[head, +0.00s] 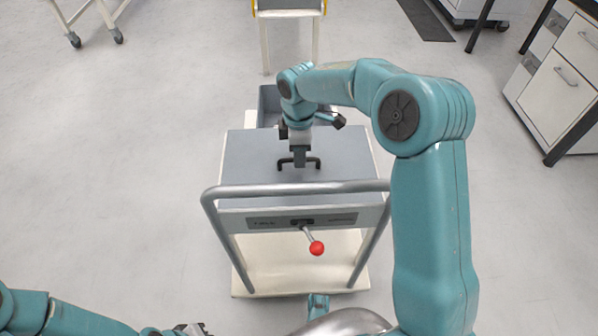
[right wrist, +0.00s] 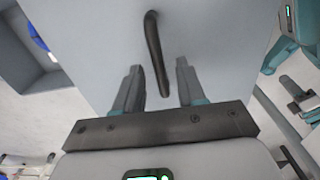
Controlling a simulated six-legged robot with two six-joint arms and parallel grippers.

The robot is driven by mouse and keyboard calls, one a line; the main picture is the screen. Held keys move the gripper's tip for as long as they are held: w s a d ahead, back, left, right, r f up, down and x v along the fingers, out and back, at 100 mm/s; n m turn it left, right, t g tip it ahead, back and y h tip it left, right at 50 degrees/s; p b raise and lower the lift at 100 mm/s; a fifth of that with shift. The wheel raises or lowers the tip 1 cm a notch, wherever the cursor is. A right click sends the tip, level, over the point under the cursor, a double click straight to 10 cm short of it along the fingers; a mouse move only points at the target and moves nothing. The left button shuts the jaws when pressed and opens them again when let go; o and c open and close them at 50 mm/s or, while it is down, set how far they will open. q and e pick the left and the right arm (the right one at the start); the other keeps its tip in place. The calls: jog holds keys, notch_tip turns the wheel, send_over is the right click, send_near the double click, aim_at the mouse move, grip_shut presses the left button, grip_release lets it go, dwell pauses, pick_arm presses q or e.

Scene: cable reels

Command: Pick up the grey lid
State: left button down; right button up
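The grey lid (head: 245,165) is a flat panel on top of a white cart, with a black bar handle (head: 316,164) near its middle. My right gripper (head: 299,163) is directly over this handle, pointing down. In the right wrist view, its two fingers (right wrist: 160,88) are apart, and the near end of the handle (right wrist: 155,50) shows between them with gaps on both sides. Whether they touch the lid, I cannot tell. My left gripper (head: 192,329) is only partly visible at the bottom edge of the head view, away from the lid.
A grey tubular rail (head: 290,190) runs along the cart's near side. Below it is a lever with a red ball (head: 316,248). A grey open bin (head: 268,103) stands behind the lid. White drawers (head: 558,92) are at the right. The floor left of the cart is clear.

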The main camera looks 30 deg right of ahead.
notch_tip(320, 180, down, 4)
jog(key=shift+r+b, duration=0.25)
jog(key=shift+b, duration=0.2)
jog(key=shift+r, duration=0.1)
jog(key=shift+c, duration=0.3)
grip_shut()
jog(key=shift+r, duration=0.1)
